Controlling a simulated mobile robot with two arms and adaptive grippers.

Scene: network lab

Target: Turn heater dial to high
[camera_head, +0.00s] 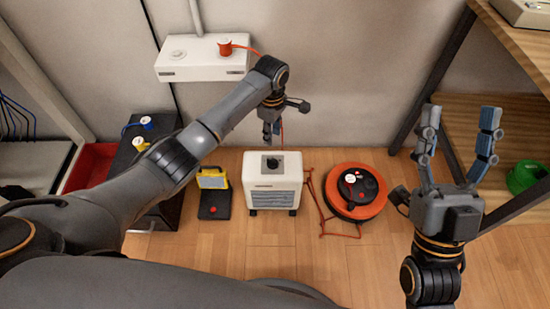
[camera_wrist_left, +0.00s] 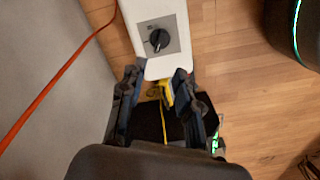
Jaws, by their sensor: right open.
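The heater (camera_head: 262,190) is a small white box on the wooden floor near the wall. Its black dial (camera_head: 271,163) sits on a grey plate on top, and shows clearly in the left wrist view (camera_wrist_left: 159,40). The dial's exact setting is too small to read. My right gripper (camera_head: 458,128) is open and empty, fingers up, well right of the heater.
An orange cable reel (camera_head: 332,206) lies right of the heater, with cord looping on the floor. A yellow work lamp (camera_head: 213,181) stands left of it. A white wall box (camera_head: 205,62) holds an orange plug. A black case (camera_head: 135,165) and wooden shelves (camera_head: 495,105) flank the space.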

